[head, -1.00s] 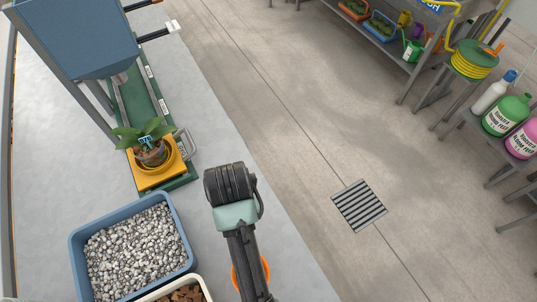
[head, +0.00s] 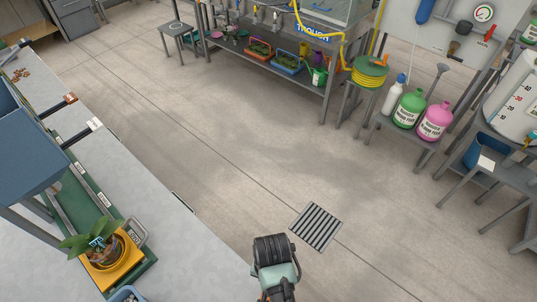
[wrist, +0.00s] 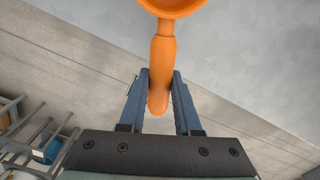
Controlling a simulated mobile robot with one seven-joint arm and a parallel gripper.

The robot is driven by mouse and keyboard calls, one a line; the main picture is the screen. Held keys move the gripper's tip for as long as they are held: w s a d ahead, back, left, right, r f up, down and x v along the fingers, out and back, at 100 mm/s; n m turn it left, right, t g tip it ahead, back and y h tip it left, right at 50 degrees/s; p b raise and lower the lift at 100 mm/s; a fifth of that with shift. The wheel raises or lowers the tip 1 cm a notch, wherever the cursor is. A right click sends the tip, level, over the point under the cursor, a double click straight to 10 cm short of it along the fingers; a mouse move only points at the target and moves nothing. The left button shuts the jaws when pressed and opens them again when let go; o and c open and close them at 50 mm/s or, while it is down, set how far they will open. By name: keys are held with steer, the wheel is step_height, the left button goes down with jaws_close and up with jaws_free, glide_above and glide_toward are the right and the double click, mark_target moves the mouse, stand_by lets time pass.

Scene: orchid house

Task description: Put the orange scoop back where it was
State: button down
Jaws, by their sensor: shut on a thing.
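The orange scoop (wrist: 162,50) is in the wrist view, its handle between the two blue-grey fingers of my gripper (wrist: 163,80). My gripper is shut on the handle. The scoop's bowl is at the top edge of the wrist view and is partly cut off. In the head view, my arm shows at the bottom edge, and only a trace of orange shows beside it; the fingers are not visible there. The place where the scoop was cannot be told from these frames.
A grey bench (head: 150,215) runs along the left, with a potted orchid (head: 102,243) in a yellow holder on a green base. A floor drain (head: 315,227) lies right of my arm. Green (head: 408,108) and pink (head: 435,121) bottles stand at right. The middle floor is clear.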

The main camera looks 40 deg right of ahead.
steer(key=shift+f, duration=1.9)
steer(key=shift+f, duration=0.15)
steer(key=c, duration=0.6)
jaws_free()
step_height(320, 180, up, 12)
steer(key=shift+d+r, duration=0.1)
steer(key=shift+r, duration=0.05)
